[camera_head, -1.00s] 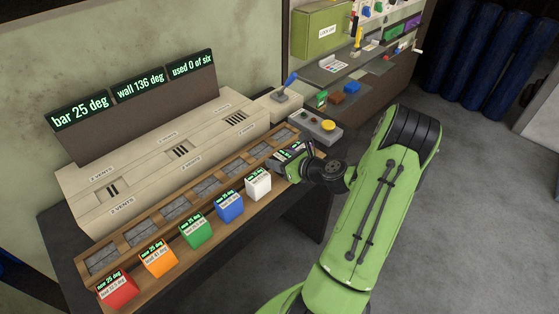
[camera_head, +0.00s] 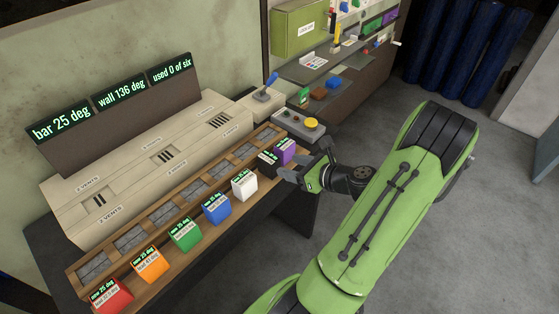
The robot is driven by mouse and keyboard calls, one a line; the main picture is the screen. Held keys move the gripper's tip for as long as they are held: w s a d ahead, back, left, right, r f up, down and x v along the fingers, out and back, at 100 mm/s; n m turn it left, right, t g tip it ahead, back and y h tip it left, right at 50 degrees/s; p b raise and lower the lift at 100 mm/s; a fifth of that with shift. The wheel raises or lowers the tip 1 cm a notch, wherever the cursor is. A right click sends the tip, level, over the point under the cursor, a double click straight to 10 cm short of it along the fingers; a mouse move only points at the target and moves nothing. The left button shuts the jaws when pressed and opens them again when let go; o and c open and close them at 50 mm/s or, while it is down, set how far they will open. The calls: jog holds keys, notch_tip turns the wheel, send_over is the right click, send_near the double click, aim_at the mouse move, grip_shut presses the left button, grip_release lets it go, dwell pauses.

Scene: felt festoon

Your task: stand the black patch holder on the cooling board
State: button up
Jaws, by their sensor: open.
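The black patch holder (camera_head: 267,161) stands near the right end of a row of coloured holders on a wooden rack (camera_head: 130,294), between the white and the purple one. My gripper (camera_head: 303,163) is open and empty, just right of the black and purple holders, with its fingers pointing toward them. A finger comes close to the black holder; I cannot tell whether they touch. I cannot tell for certain which surface is the cooling board.
White (camera_head: 244,184), blue (camera_head: 216,208) and purple (camera_head: 286,151) holders stand nearby; green, orange and red ones stand farther left. Behind them are grey pads, a vented beige box (camera_head: 140,165) and a control box (camera_head: 299,126). Open floor lies to the right.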

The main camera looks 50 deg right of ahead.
jog(key=w+a+r+n+g+y, duration=0.2)
jog(key=a+n+g, duration=0.2)
jog(key=a+n, duration=0.5)
jog(key=w+a+r+n+g+y, duration=0.1)
jog(key=a+r+n+g, duration=0.15)
jog(key=a+n, duration=0.55)
jog(key=s+a+r+n+h, duration=0.1)
jog(key=s+a+r+n, duration=0.3)
jog(key=n, duration=0.5)
jog(key=s+a+r+n+g+h, duration=0.1)
jog(key=s+a+r+n+h, duration=0.1)
jog(key=s+a+r+n, duration=0.3)
jog(key=s+a+n, duration=0.2)
jog(key=s+n, duration=0.1)
jog(key=n, duration=0.1)
jog(key=shift+s+r+n, duration=0.25)
jog(key=shift+n, duration=0.05)
